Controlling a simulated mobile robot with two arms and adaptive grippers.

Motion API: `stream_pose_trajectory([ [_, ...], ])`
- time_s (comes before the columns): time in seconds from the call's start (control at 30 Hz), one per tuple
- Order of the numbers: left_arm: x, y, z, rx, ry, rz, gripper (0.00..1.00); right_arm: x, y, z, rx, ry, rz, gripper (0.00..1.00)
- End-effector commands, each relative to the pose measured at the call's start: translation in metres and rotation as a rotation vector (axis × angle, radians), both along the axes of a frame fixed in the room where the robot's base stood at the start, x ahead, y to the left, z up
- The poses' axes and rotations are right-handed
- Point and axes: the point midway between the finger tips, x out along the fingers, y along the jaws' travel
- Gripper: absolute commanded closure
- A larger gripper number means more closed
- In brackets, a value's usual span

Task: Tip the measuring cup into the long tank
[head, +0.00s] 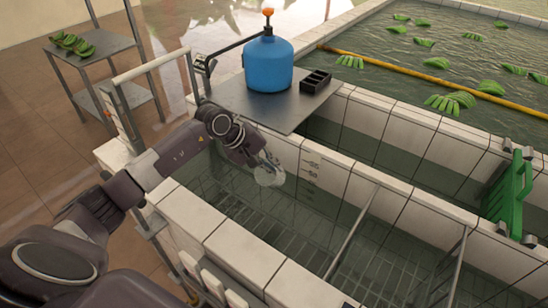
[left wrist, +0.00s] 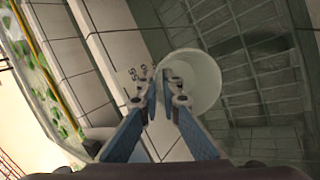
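The measuring cup (head: 269,177) is pale and translucent. My left gripper (head: 266,160) is over the near end of the long tank (head: 235,247), a white-tiled trough of greenish water with racks below the surface. In the left wrist view the gripper's blue fingers (left wrist: 165,82) are close together at the left edge of the cup (left wrist: 203,84), shut on its side. The cup's round mouth faces that camera; I cannot tell its exact tilt or whether anything is inside. The cup hangs above the water, inside the tank walls. My right gripper is not in view.
A metal shelf (head: 268,103) at the tank's end holds a blue jug (head: 268,64) and a black tray (head: 316,80). A larger pool (head: 440,60) with floating bananas lies beyond. A green rack (head: 507,190) stands at right. Metal dividers (head: 350,232) cross the tank.

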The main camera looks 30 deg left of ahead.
Motion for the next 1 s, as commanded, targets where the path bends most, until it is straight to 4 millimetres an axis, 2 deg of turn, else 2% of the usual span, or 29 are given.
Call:
stream_pose_trajectory([
  [0.03,0.001,-0.001,0.007,0.001,0.023,-0.001,1.00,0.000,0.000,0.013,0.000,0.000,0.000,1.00],
  [0.23,0.002,-0.003,0.002,0.018,0.149,-0.002,1.00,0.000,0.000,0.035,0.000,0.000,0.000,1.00],
  [0.27,0.004,-0.002,-0.004,0.023,0.171,-0.002,1.00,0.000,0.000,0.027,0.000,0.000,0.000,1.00],
  [0.5,0.002,-0.001,-0.011,0.050,0.360,-0.001,1.00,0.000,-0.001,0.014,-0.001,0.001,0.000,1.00],
  [0.7,0.001,-0.001,-0.021,0.069,0.509,-0.001,1.00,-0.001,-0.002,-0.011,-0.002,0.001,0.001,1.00],
  [1.0,-0.001,-0.001,-0.024,0.089,0.648,-0.001,1.00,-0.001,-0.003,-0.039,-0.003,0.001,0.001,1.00],
])
